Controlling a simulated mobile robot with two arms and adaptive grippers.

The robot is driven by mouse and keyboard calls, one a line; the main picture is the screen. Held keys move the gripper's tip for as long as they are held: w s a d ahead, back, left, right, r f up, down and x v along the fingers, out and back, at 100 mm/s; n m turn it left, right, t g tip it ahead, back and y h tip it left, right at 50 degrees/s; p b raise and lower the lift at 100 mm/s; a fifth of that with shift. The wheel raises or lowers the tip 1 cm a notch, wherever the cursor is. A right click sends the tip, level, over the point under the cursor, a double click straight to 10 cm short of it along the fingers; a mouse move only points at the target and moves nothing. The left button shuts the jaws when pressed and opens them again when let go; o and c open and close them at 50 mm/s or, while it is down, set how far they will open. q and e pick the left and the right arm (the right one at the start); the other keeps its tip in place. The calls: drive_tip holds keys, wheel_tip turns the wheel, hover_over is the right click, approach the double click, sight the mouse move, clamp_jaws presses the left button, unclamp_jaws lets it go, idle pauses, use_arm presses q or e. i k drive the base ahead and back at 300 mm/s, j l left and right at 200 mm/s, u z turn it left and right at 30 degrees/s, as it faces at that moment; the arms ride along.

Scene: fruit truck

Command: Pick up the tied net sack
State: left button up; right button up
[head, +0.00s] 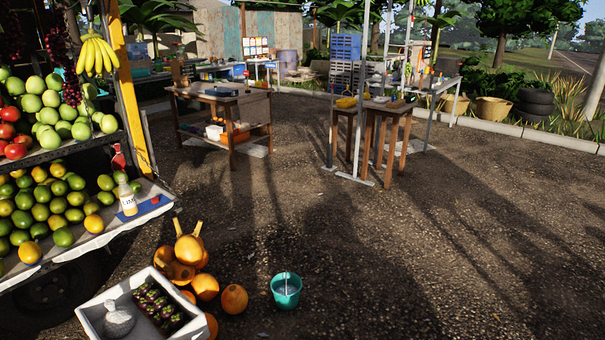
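A pale grey-white sack with a narrow gathered neck (118,320) sits in the left part of a white crate (92,305) at the bottom left. It looks like the tied net sack, though its mesh is too small to make out. Dark purple-green produce (160,306) fills the right part of the same crate. The crate's lower edge is near the bottom of the view. Neither of my grippers is in view.
Orange gourds (234,299) lie on the ground right of the crate, with a teal bucket (286,290) beyond them. The fruit truck's shelves (95,240) stand behind the crate at left. Wooden tables (232,98) stand farther back. The gravel at centre and right is clear.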

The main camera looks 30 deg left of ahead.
sight(119, 321)
drive_tip(key=i+u, duration=0.15)
drive_tip(key=i, duration=0.4)
drive_tip(key=i+l+u, duration=0.15)
drive_tip(key=i, duration=0.45)
drive_tip(key=i+l+u, duration=0.15)
drive_tip(key=i, duration=0.4)
drive_tip(key=i+j+u, duration=0.15)
drive_tip(key=u, duration=0.3)
drive_tip(key=i+u, duration=0.7)
drive_tip(key=u, duration=0.2)
drive_tip(key=i+l+u, duration=0.15)
drive_tip(key=u, duration=0.3)
drive_tip(key=i+l, duration=0.05)
drive_tip(key=i, duration=0.05)
